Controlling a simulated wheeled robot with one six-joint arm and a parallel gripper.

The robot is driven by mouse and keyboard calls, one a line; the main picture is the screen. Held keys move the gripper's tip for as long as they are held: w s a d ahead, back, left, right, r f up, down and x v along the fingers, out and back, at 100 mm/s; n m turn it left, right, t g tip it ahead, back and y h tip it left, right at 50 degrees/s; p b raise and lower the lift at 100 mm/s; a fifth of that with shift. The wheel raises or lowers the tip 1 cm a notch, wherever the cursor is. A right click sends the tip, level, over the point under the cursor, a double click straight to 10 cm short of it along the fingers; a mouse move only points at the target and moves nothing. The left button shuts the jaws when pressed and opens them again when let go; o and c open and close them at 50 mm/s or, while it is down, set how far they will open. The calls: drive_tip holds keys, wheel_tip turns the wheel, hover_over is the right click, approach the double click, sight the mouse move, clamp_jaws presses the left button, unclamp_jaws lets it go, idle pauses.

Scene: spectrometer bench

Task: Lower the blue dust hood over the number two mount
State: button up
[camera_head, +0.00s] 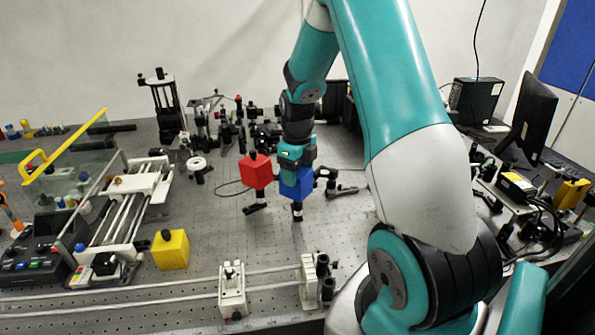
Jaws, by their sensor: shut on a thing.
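The blue dust hood (297,184) is a small box near the middle of the bench. My gripper (296,163) comes down from above and is shut on the hood's top; its fingertips are hard to make out. A dark mount base with a short post (297,211) shows directly below the blue hood. The hood hides whatever is above that post, and I cannot read a number on it. I cannot tell how far the hood surrounds the mount.
A red hood (256,171) stands close left above a black base (255,208). A yellow hood (170,249) with a dark knob sits front left. Black optics (327,176) stand close right. A rail with white carriers (232,290) crosses the front. Bare bench lies left of centre.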

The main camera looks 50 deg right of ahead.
drive_tip(key=shift+f, duration=0.15)
drive_tip(key=o, duration=1)
wheel_tip(320, 180, up, 18)
drive_tip(key=b, duration=0.2)
drive_tip(key=shift+f+b, duration=0.25)
drive_tip(key=shift+b, duration=0.1)
